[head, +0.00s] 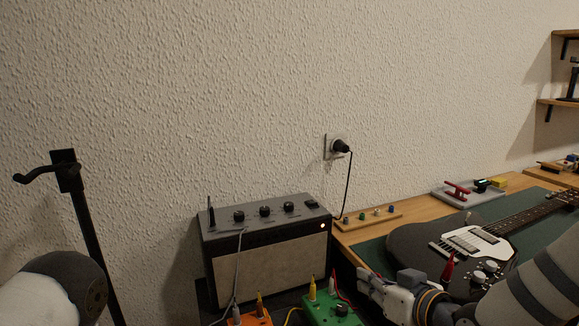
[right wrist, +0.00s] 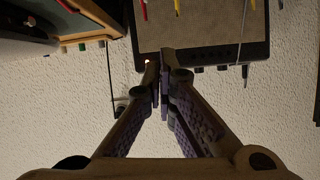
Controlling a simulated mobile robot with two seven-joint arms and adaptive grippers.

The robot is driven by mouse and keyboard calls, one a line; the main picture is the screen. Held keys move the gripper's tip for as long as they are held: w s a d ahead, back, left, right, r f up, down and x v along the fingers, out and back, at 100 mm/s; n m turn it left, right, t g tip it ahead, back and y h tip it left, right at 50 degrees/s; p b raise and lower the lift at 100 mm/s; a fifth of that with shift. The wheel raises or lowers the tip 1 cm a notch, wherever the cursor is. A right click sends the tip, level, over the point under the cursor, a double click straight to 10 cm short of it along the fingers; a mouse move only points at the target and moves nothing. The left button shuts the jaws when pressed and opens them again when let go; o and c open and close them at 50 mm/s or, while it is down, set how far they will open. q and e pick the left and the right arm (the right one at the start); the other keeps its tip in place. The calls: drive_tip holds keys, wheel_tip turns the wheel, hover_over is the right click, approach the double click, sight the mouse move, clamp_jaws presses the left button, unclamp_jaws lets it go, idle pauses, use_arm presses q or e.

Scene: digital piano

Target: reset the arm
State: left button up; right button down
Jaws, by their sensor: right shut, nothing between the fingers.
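My right gripper (head: 364,278) is at the lower right of the head view, in front of the table's near left corner and to the right of the amplifier. In the right wrist view my right gripper (right wrist: 160,58) has its fingers together with nothing between them. The tips overlap the picture of the amplifier there, and I cannot tell the gap. My left gripper is out of view; only a rounded part of my left arm shows at the lower left.
A grey amplifier (head: 265,262) stands by the wall, also visible upside down in the right wrist view (right wrist: 205,35). Orange (head: 250,319) and green (head: 330,309) pedals with cables sit before it. A black electric guitar (head: 420,245) lies on the table. A dark stand (head: 85,215) rises left.

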drive_tip(key=s+f+m+g+h, duration=0.2)
drive_tip(key=s+f+g, duration=0.5)
drive_tip(key=s+f, duration=0.9)
drive_tip(key=s+d+f+m+g+h, duration=0.1)
drive_tip(key=s+d+f+g+h, duration=0.1)
drive_tip(key=s, duration=1.2)
drive_tip(key=s+d+f+g+h, duration=0.1)
drive_tip(key=s+d+f+g, duration=0.3)
drive_tip(key=s, duration=1)
drive_tip(key=shift+s+d+f+m+g+h, duration=0.2)
drive_tip(key=shift+f+m+g+h, duration=0.25)
drive_tip(key=shift+g, duration=0.45)
drive_tip(key=shift+w, duration=0.1)
